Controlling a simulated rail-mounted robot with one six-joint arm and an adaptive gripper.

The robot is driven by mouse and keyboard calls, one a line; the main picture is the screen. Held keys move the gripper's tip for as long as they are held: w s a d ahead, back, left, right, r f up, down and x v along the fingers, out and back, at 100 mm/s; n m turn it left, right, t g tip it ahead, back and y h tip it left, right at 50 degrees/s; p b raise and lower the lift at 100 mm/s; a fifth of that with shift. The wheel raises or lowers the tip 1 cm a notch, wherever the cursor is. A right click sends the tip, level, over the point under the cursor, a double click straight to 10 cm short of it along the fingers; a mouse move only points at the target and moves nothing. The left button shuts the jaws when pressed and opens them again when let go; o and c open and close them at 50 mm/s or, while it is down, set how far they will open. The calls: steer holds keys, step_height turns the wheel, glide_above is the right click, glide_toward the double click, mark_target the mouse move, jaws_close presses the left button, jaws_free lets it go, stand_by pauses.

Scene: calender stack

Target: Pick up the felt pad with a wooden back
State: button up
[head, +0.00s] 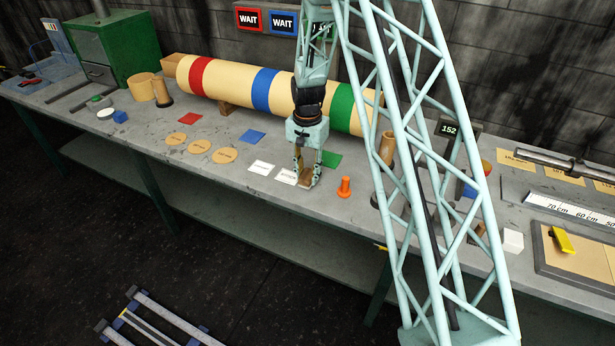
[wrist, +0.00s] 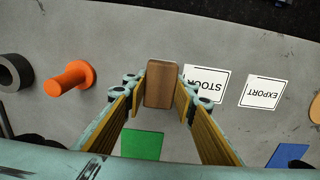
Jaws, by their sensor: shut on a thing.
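The felt pad with a wooden back (wrist: 161,84) shows its brown wooden top between the fingers in the wrist view; its felt side is hidden. In the head view the pad (head: 306,182) is a small brown patch low between the fingertips. My gripper (head: 305,178) points down at the bench near its front edge. In the wrist view its fingers (wrist: 160,92) are shut on the pad, one on each side. I cannot tell whether the pad still touches the bench.
Beside the pad lie the STOCK card (wrist: 206,83) and EXPORT card (wrist: 263,92). An orange peg (head: 344,187) stands close on the right, and a green square (head: 330,159) lies behind. A long striped roll (head: 232,83) lies along the back of the bench.

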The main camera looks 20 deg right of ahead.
mark_target(308, 174)
steer(key=shift+r, duration=1.4)
steer(key=shift+s+r, duration=0.15)
steer(key=shift+r, duration=0.05)
steer(key=s+a+r, duration=0.1)
steer(key=s, duration=1.4)
steer(key=shift+s+a+r+b, duration=0.2)
steer(key=shift+s+a+b, duration=0.1)
steer(key=shift+a, duration=0.05)
steer(key=o, duration=0.3)
steer(key=shift+c, duration=1)
steer(key=shift+w+a, duration=0.1)
steer(key=shift+w, duration=0.05)
